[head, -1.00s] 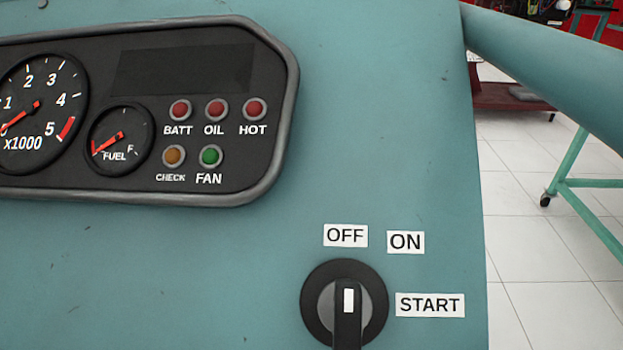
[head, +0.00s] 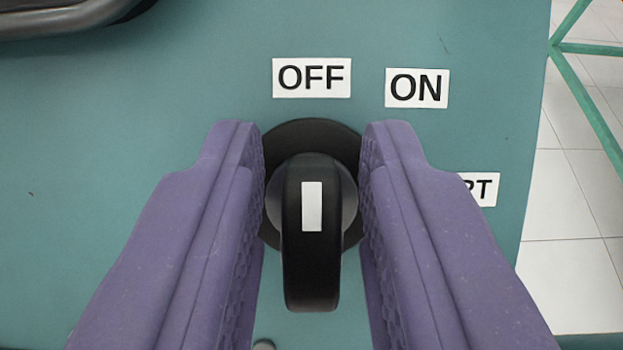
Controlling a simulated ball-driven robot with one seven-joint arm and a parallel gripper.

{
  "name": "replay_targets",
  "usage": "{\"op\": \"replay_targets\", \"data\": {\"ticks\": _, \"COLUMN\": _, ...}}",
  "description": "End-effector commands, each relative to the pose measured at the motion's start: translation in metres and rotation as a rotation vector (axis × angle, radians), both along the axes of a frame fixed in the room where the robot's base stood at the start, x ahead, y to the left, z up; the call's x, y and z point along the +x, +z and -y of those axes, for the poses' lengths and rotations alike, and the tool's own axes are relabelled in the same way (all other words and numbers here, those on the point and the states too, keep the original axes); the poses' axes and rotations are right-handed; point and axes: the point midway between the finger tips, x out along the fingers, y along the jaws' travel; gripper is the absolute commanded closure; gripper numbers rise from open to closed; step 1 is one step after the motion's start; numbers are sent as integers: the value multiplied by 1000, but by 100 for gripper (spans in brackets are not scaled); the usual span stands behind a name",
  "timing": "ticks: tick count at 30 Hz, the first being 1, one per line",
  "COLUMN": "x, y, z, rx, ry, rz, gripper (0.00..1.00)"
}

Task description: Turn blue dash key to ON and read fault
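The dash key (head: 311,265) is a black knob with a white mark, on a round black base (head: 310,134) set in the blue-green panel (head: 120,190). Its white mark stands upright, in line with the OFF label (head: 312,78). The ON label (head: 417,88) is up and right of the key. The START label (head: 482,189) is partly hidden behind the right finger. My gripper (head: 312,145) has its two purple fingers open, one on each side of the key. Gaps show between both fingers and the knob.
The lower rim of the gauge cluster (head: 70,20) shows at the top left; its lamps and display are out of view. The panel ends on the right, with white floor tiles (head: 575,230) and a green frame (head: 590,100) beyond.

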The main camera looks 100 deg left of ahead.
Motion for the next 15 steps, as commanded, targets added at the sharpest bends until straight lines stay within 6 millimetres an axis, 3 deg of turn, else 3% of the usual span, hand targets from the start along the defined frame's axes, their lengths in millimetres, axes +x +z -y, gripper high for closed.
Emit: {"op": "replay_targets", "data": {"ticks": 15, "x": 1, "y": 4, "z": 1, "rx": -18, "ry": -135, "rz": -116, "gripper": 100}}
